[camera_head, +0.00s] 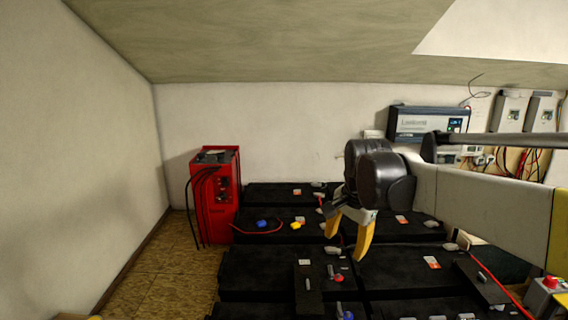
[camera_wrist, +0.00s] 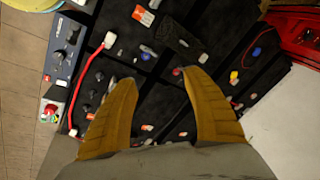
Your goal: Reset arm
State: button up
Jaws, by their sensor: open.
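My gripper (camera_head: 350,236) has two yellow fingers, spread apart and pointing down, with nothing between them. In the head view it hangs in front of and above the black batteries (camera_head: 392,282), right of the middle. My arm reaches in from the right edge. In the wrist view the gripper (camera_wrist: 158,80) shows its two fingers apart, with the black battery tops below them.
A red unit with black cables (camera_head: 215,200) stands on the floor left of the batteries. A grey-blue inverter (camera_head: 425,122) hangs on the back wall. A box with a red button (camera_head: 548,290) is at the lower right. Brown floor (camera_head: 150,275) is clear at left.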

jog(key=s+d+f+n+t, duration=0.2)
jog(key=s+n, duration=0.2)
jog(key=s, duration=0.8)
jog(key=s+d+f+n+t, duration=0.1)
jog(key=s+n, duration=0.4)
jog(key=s, duration=0.7)
notch_tip(320, 180, down, 2)
jog(key=shift+s+d+f+t, duration=0.25)
jog(key=shift+s+d+t, duration=0.15)
jog(key=shift+d, duration=0.2)
jog(key=shift+w, duration=0.1)
